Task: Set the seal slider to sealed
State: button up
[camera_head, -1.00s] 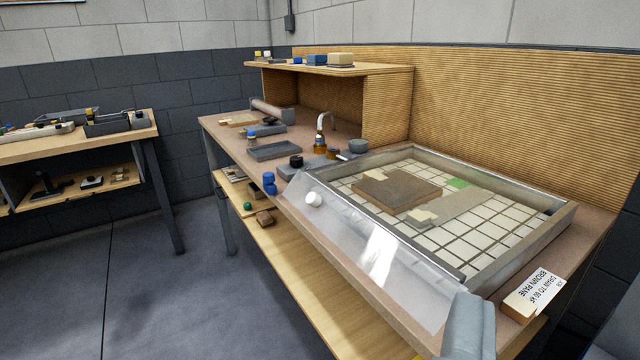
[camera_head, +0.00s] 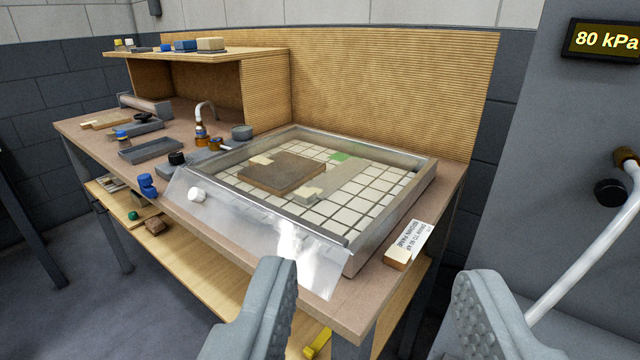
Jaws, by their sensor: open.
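My gripper (camera_head: 372,285) is open and empty. Its two grey fingers stand wide apart at the bottom of the view, in front of the workbench's near right corner. The framed vacuum bed (camera_head: 427,190) lies on the bench with a tiled grid inside. A brown panel (camera_head: 282,172) and paler pieces lie on the grid. My gripper touches none of these.
A printed card on a wooden block (camera_head: 398,258) sits at the bench's right end. A display reading 80 kPa (camera_head: 606,40) hangs at upper right, above a pale pipe (camera_head: 590,255) with a black knob. A yellow piece (camera_head: 318,343) shows below the bench.

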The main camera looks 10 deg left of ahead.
aim_at(145, 181)
jog(key=i+j+u, duration=0.25)
jog(key=i+j, duration=0.45)
